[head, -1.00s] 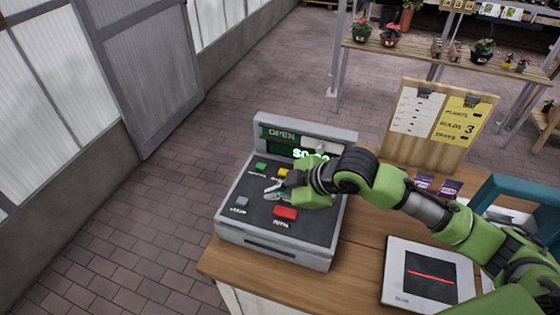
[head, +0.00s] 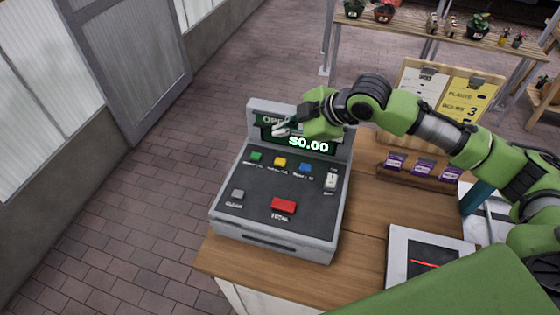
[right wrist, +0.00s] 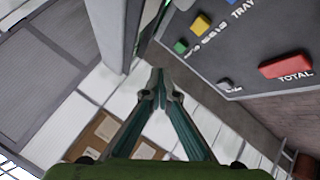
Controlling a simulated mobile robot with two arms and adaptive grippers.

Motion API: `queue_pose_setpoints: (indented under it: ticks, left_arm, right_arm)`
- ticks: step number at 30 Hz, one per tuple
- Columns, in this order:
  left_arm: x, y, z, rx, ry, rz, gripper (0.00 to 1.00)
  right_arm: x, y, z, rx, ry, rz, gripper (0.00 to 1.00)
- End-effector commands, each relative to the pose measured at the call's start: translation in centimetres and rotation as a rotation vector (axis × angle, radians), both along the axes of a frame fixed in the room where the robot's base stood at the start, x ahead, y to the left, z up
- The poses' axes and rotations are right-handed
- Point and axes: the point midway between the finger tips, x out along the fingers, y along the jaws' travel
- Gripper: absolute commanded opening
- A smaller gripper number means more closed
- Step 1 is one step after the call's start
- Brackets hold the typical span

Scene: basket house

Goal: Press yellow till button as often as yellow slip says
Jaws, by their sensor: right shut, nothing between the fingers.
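The grey till (head: 278,235) stands on the wooden counter, and its lit display (head: 308,145) reads $0.00. The yellow button (head: 280,162) sits between a green button (head: 256,156) and a blue button (head: 305,168); it also shows in the right wrist view (right wrist: 200,24). The yellow slip (head: 466,97) is clipped to a board behind the counter; its bulbs line shows a 3. My right gripper (head: 281,130) is shut and empty, raised in front of the till's display panel, above and apart from the yellow button. It partly covers the OPEN sign. My left gripper is not in view.
The till also has a red TOTAL button (head: 283,206), a grey CLEAR button (head: 237,194) and a white switch (head: 330,181). Purple packets (head: 422,167) lie in a wooden rack. A white-framed pad (head: 404,247) lies at the counter's right. A plant shelf stands behind.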

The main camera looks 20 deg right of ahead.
Motion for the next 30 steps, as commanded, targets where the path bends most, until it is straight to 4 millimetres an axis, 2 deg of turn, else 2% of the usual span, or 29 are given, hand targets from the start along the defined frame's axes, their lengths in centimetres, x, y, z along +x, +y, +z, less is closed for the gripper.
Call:
queue_pose_setpoints:
  ticks: [7, 15, 21, 30]
  left_arm:
    - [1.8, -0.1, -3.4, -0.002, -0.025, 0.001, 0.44]
    - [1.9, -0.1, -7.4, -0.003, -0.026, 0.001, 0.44]
    - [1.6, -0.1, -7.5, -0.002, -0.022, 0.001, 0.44]
    - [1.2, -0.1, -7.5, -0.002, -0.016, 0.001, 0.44]
  right_arm:
    - [0.0, 0.0, -3.1, -0.001, 0.000, 0.001, 0.00]
    - [-0.1, 0.0, -6.4, -0.001, -0.001, 0.000, 0.00]
    - [-0.1, 0.0, -7.9, 0.000, 0.002, 0.000, 0.00]
    - [0.0, 0.0, -8.2, 0.000, 0.000, 0.000, 0.00]
